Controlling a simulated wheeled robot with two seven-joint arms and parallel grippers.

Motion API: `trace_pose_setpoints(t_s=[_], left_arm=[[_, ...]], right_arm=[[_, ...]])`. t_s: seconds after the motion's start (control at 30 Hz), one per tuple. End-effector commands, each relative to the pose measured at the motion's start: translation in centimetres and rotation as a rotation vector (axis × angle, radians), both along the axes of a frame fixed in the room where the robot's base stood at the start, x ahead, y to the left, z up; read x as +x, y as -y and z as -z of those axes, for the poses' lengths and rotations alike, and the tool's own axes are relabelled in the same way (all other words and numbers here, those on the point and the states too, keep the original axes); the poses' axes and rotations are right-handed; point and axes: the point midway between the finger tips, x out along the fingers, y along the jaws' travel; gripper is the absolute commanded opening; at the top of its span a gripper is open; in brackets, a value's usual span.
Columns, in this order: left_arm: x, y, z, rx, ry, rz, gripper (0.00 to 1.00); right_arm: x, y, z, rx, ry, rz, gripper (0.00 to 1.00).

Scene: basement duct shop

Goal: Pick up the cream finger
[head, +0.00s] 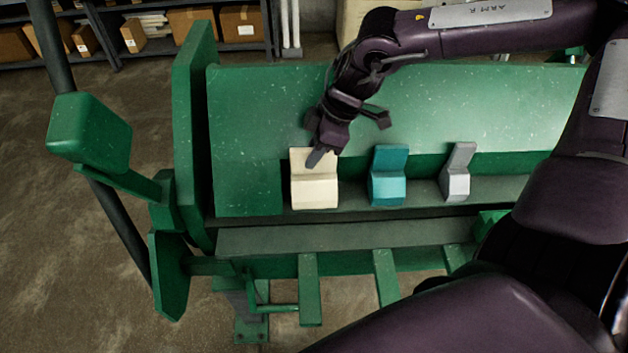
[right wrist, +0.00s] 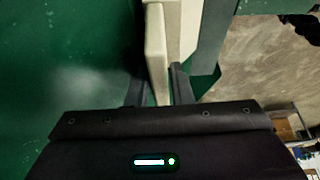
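The cream finger (head: 314,186) is a bent block standing on the ledge of the green folding machine, leftmost of three such blocks. My right gripper (head: 319,155) reaches down from above to its upper part. In the right wrist view the gripper's two fingers (right wrist: 160,85) lie on either side of the upright plate of the cream finger (right wrist: 157,45), close against it with no clear gap. The finger's lower part still appears to rest on the ledge. The gripper hides some of its top edge. My left gripper is not in view.
A teal finger (head: 388,178) and a grey finger (head: 457,174) stand to the right on the same ledge, with gaps between. The green machine (head: 260,110) has a tall side plate and a counterweight (head: 90,133) at left. Shelves with boxes (head: 240,25) stand behind.

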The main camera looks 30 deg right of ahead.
Motion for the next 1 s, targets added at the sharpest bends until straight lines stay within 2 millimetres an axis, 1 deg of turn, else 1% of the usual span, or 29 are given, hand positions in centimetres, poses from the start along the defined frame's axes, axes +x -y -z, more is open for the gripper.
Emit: trace_pose_setpoints(t_s=[0.17,0.2,0.33,0.37,0.83,0.93,1.0], left_arm=[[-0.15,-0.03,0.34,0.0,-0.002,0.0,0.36],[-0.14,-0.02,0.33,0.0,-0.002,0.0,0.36],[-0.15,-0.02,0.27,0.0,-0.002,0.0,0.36],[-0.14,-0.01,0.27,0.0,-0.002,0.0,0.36],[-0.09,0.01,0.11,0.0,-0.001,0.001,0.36],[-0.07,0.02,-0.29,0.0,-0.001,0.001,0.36],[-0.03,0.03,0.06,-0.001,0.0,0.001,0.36]], right_arm=[[-0.03,0.0,0.22,0.0,-0.001,0.0,0.2],[-0.02,0.0,0.2,0.0,-0.001,0.0,0.19],[-0.04,0.0,0.15,0.0,-0.001,0.0,0.02],[-0.03,0.01,0.15,0.0,-0.001,0.0,0.0],[0.05,-0.02,-0.06,0.0,0.002,-0.001,0.0],[0.05,-0.02,-0.34,0.001,0.002,-0.001,0.0],[0.12,-0.03,-0.77,0.001,0.005,-0.001,0.0]])
